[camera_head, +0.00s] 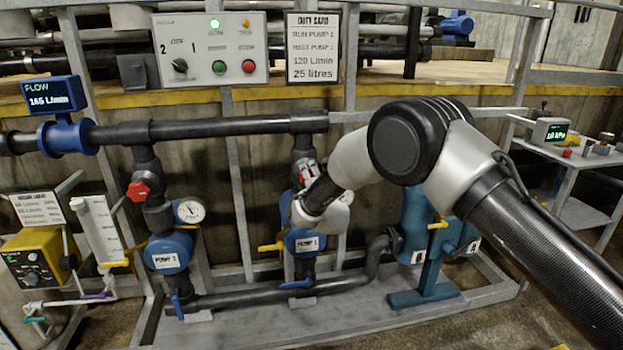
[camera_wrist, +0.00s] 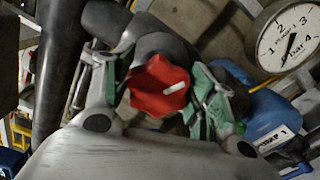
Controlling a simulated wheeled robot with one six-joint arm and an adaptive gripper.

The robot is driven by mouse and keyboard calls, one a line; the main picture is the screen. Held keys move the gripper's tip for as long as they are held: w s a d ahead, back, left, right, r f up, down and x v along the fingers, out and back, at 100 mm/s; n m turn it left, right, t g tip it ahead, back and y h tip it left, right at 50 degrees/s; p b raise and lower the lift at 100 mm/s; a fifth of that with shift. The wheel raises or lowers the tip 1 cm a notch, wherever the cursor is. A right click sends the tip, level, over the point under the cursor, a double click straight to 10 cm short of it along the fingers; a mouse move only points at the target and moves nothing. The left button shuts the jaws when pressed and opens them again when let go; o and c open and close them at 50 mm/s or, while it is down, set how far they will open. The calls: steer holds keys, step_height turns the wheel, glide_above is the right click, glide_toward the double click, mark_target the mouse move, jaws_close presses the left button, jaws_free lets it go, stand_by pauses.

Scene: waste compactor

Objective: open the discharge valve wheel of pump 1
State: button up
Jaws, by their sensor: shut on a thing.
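The red lobed valve wheel (camera_wrist: 157,86) of pump 1 shows in the wrist view, with a white mark on its right side. My gripper (camera_wrist: 165,92) is shut on the wheel, a green-padded finger at each side. In the head view my gripper (camera_head: 307,186) is at the pipe above pump 1 (camera_head: 304,240). It hides most of the wheel there. The blue body of pump 1 (camera_wrist: 270,115) also shows at the right in the wrist view.
Pump 2 (camera_head: 168,252) stands to the left, with its own red wheel (camera_head: 138,191) and pressure gauge (camera_head: 190,211). A flow meter (camera_head: 53,96) reads 165 L/min. The control panel (camera_head: 210,50) has a lit green lamp. A pressure gauge (camera_wrist: 288,38) is close to my gripper.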

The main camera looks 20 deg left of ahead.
steer(key=n, duration=0.5)
steer(key=shift+s, duration=0.1)
steer(key=shift+n, duration=0.4)
steer(key=o, duration=1)
steer(key=shift+r, duration=0.1)
steer(key=v, duration=1.2)
steer(key=shift+a, duration=0.1)
